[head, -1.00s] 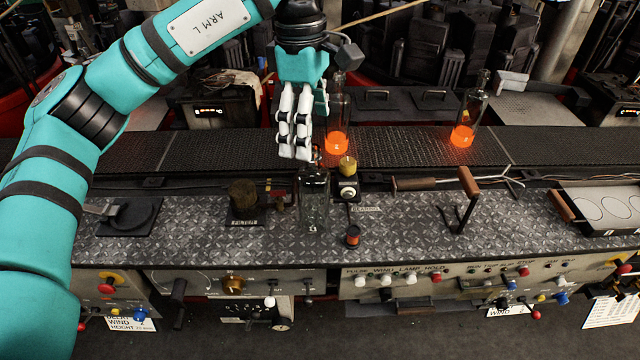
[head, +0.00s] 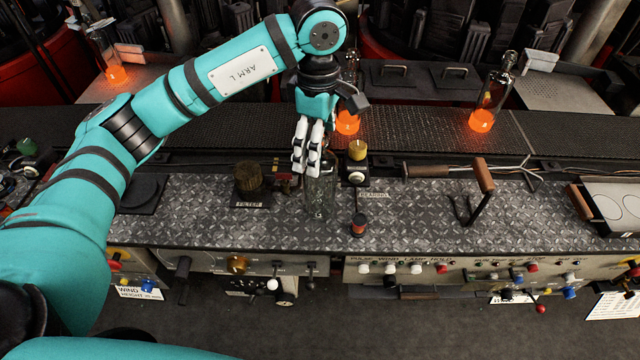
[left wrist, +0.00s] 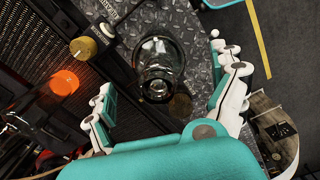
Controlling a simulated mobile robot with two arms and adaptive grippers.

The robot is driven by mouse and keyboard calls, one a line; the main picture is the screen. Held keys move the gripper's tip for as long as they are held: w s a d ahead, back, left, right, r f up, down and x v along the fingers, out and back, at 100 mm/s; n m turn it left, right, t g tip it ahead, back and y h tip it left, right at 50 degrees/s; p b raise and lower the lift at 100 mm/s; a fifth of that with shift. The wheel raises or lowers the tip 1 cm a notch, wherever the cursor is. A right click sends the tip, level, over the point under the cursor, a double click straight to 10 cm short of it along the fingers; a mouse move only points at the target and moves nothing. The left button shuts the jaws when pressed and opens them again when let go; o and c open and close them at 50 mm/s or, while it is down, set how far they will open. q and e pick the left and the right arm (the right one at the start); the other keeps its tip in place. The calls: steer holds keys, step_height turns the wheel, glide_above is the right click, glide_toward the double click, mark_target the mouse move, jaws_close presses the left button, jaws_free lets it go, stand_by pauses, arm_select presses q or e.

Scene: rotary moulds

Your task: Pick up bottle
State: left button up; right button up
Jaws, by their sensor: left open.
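A clear glass bottle (head: 321,188) stands upright on the diamond-plate bench, near its back edge. My left gripper (head: 312,165) hangs just above and around the bottle's top in the head view, its white fingers pointing down. In the left wrist view the bottle (left wrist: 160,65) shows from above, its mouth towards the camera, between the spread fingers of the gripper (left wrist: 165,95). The gripper is open, and I see gaps between the fingers and the bottle. The bottle's upper part is partly hidden by the fingers in the head view. My right gripper is not in view.
Glowing orange-bottomed bottles stand on the dark conveyor behind, one behind my gripper (head: 347,122) and one to the right (head: 487,105). A yellow knob (head: 358,150) and a small red-black spool (head: 358,224) are close right of the bottle. A brown filter (head: 250,178) stands left.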

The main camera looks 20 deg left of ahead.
mark_target(320, 179)
arm_select(q)
steer(key=shift+f, duration=0.2)
steer(key=shift+f+p, duration=0.25)
steer(key=shift+p, duration=0.1)
step_height(320, 179, down, 5)
steer(key=shift+w+d+r+p, duration=0.1)
steer(key=shift+r+p, duration=0.05)
steer(key=shift+p, duration=0.9)
steer(key=c, duration=1.8)
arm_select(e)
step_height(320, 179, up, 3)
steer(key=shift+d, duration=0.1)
